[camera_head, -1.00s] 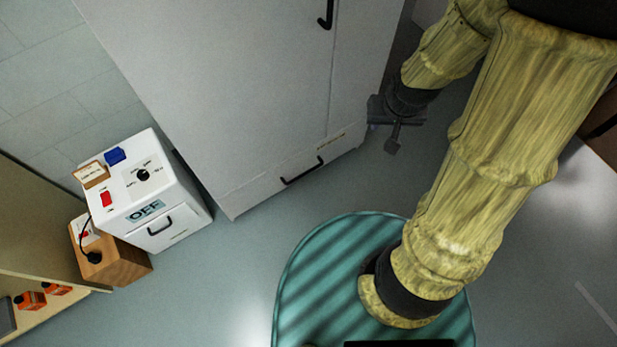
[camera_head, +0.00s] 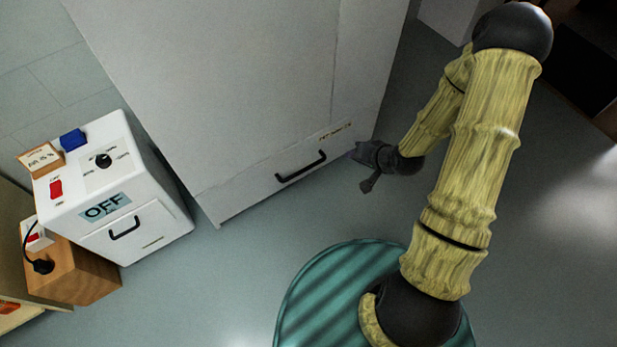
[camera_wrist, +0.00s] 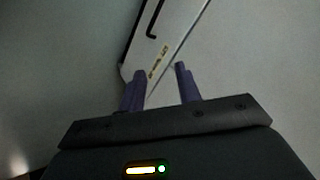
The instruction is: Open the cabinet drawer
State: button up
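A tall pale grey cabinet (camera_head: 250,90) stands at the back. Its low drawer (camera_head: 245,192) is shut and has a black bar handle (camera_head: 301,166) and a small yellowish label near its right end. In the wrist view the drawer front (camera_wrist: 160,45) shows ahead, with the handle (camera_wrist: 154,18) at the top edge. My gripper (camera_head: 362,168) is just right of the drawer's right end, apart from the handle. In the wrist view its two fingers (camera_wrist: 160,80) are spread with nothing between them.
A white box (camera_head: 115,195) marked OFF, with its own black handle, stands left of the cabinet beside a wooden box (camera_head: 80,275) with a black plug. Clear grey floor (camera_head: 220,270) lies in front of the drawer.

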jog(key=a+f+m+t+y+b, duration=0.2)
jog(key=f+m+t+b, duration=0.1)
jog(key=f+b, duration=0.7)
jog(key=w+a+f+m+t+y+b, duration=0.1)
jog(key=f+m+b, duration=0.4)
jog(key=f+b, duration=0.5)
notch_tip(320, 180, down, 6)
jog(key=a+t+y, duration=0.1)
jog(key=a+t, duration=0.1)
jog(key=shift+t+b, duration=0.3)
jog(key=shift+b, duration=0.05)
jog(key=b, duration=0.9)
send_near(308, 167)
jog(key=x, duration=0.6)
jog(key=f+x, duration=0.1)
jog(key=x, duration=0.3)
jog(key=shift+d, duration=0.15)
jog(key=shift+w, duration=0.2)
jog(key=shift+r, duration=0.1)
